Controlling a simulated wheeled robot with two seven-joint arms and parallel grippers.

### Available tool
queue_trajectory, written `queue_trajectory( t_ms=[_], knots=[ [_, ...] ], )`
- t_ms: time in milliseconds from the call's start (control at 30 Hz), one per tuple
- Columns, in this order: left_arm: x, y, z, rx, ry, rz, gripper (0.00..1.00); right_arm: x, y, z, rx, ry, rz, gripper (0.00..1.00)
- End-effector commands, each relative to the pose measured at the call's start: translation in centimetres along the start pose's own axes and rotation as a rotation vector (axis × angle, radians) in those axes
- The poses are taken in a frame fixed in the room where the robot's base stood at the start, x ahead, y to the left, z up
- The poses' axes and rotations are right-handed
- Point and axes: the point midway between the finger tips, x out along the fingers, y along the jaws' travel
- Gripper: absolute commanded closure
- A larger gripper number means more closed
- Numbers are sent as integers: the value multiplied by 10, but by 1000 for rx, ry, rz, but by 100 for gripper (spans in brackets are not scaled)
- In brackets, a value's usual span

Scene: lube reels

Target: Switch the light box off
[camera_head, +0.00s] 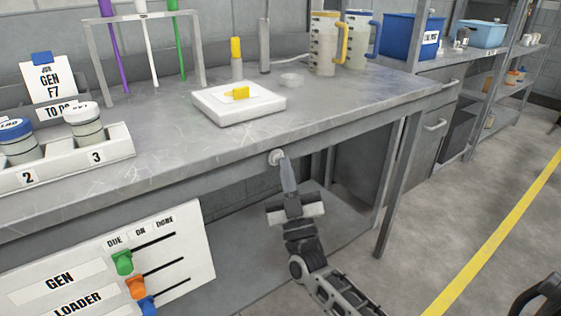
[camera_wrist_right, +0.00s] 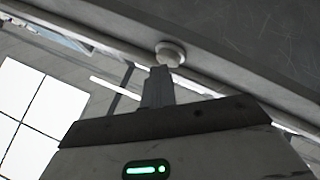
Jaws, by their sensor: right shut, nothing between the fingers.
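The light box (camera_head: 215,110) is a low white slab on the grey bench, with a small yellow piece (camera_head: 238,93) lying on its top. Its top looks pale; I cannot tell from its brightness whether it is lit. A round whitish knob or button (camera_head: 276,157) sits on the bench's front edge below the box, and shows in the right wrist view (camera_wrist_right: 171,52). My right gripper (camera_head: 285,161) is shut and empty, pointing up at this button. In the right wrist view its fingertips (camera_wrist_right: 160,70) are at the button's lower edge; I cannot tell whether they touch. My left gripper is out of view.
The bench's front edge (camera_head: 340,126) runs just above my right gripper, and a bench leg (camera_head: 400,185) stands to its right. A white board with coloured sliders (camera_head: 190,240) is at the lower left. Jugs (camera_head: 325,45) and a jar rack (camera_head: 115,145) stand on the bench.

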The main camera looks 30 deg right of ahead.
Motion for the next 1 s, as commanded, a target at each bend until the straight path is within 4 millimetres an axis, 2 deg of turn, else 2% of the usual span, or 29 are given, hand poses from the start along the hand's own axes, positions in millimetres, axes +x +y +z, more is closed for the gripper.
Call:
queue_trajectory(
  t_ms=[1000],
  knots=[
    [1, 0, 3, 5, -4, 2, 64, 8, -5, 5, 1, -2, -2, 100]
  ],
)
